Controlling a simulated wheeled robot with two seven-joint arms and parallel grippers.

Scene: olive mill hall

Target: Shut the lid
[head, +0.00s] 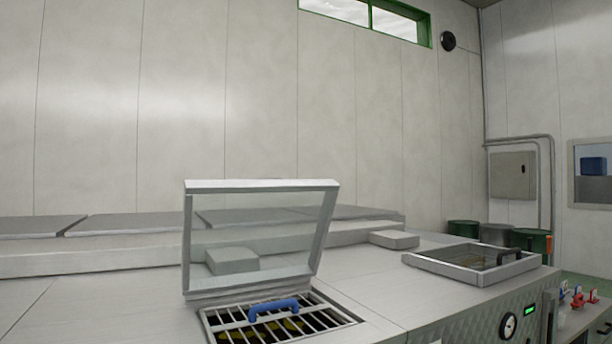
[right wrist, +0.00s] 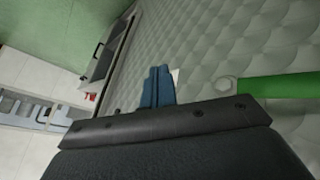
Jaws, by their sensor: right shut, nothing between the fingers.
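A lid (head: 262,184) with a pale metal frame and a clear pane stands raised, tilted up from the back of a square opening in the machine's top. Below it, a metal grate (head: 222,323) covers the opening, with dark and yellowish contents showing between the bars. A blue handle (head: 273,308) lies across the grate's back part. My right gripper (right wrist: 160,69) has blue fingers, shut and empty, in front of quilted metal cladding in the right wrist view. Neither gripper shows in the head view, so my right gripper's distance to the lid cannot be told.
A second, low framed hatch (head: 470,263) with a glass pane lies to the right on the machine top. A flat pale block (head: 394,239) sits between them. A gauge (head: 508,326) is on the front panel. A green pipe (right wrist: 275,86) runs beside the cladding near my right gripper.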

